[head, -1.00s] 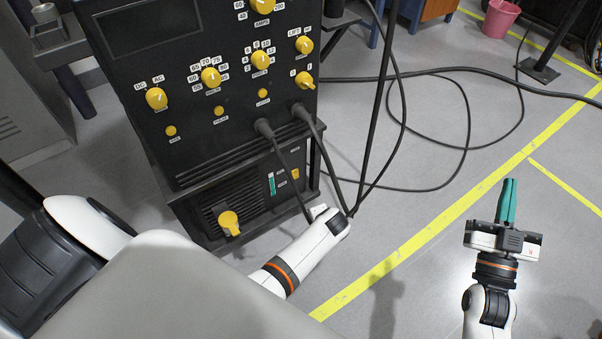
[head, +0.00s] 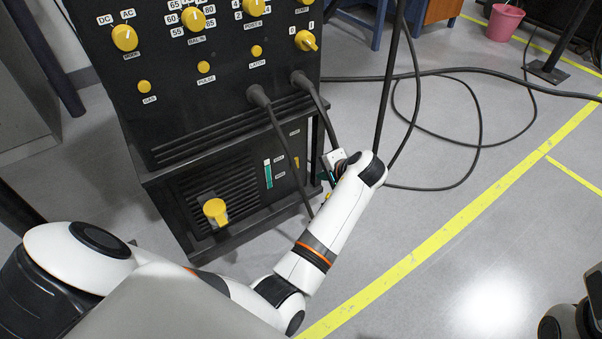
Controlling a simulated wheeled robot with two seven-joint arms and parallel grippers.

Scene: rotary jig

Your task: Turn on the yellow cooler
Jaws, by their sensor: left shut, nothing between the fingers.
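The cooler (head: 181,190) is the black lower unit under the welding panel, with a vented front, a teal level gauge (head: 268,174) and a large yellow knob (head: 215,211) low on the left. A small yellow switch (head: 297,162) sits at its right front, partly hidden; its position cannot be read. My left gripper (head: 328,176) is shut and empty beside the cooler's right front, near the small switch. My wrist hides much of the gripper, and I cannot tell whether it touches anything.
The upper panel (head: 180,105) carries several yellow knobs. Two thick black cables (head: 284,150) hang from it in front of the cooler, close to my left arm. More cable (head: 470,150) loops over the floor. A pink bucket (head: 505,22) stands far back.

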